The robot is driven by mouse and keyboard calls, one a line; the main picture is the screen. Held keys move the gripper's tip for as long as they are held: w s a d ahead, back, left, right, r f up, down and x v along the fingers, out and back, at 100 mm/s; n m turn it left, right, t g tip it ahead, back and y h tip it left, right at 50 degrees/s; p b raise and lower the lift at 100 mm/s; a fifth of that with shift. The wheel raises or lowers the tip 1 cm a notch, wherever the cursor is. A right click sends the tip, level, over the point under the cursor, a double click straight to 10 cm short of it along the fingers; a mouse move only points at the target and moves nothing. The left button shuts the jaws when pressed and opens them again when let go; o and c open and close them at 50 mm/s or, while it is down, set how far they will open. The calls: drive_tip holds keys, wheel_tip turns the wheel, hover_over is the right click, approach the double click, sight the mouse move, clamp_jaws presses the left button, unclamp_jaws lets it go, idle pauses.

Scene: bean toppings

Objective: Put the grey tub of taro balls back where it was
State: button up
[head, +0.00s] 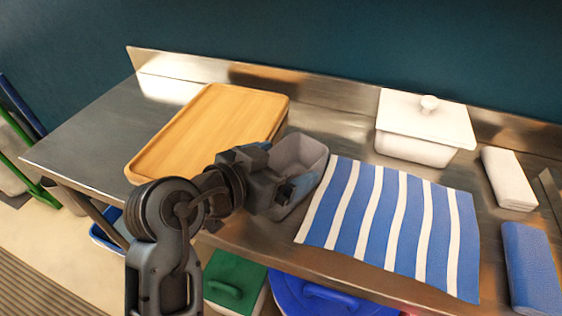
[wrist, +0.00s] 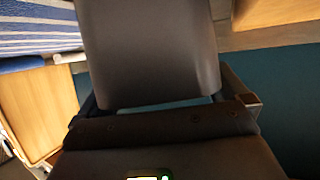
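The grey tub (head: 306,145) is above or on the steel counter, between the wooden tray and the striped mat; I cannot tell whether it touches the counter. My gripper (head: 278,178) is right at its near left side, overlapping its rim. A bluish part shows at the tub's near end. What I see of its inside is grey; my gripper hides the rest, and no taro balls can be made out. In the wrist view a large dark grey surface, seemingly the tub (wrist: 150,50), is close in front of my gripper. Its finger gap is not clear.
The wooden tray (head: 190,140) lies at left, the blue and white striped mat (head: 385,225) at right. A lidded white container (head: 425,125) stands at the back. A folded white cloth (head: 508,178) and a blue one (head: 532,265) lie far right. Green (head: 232,285) and blue (head: 320,298) lids are below the front edge.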

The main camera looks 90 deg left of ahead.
drive_tip(key=shift+s+d+r, duration=0.1)
drive_tip(key=shift+s+r, duration=0.05)
drive_tip(key=shift+r, duration=0.2)
drive_tip(key=v, duration=1.1)
drive_tip(key=shift+d, duration=0.3)
drive_tip(key=shift+s+r, duration=0.1)
drive_tip(key=shift+s, duration=0.05)
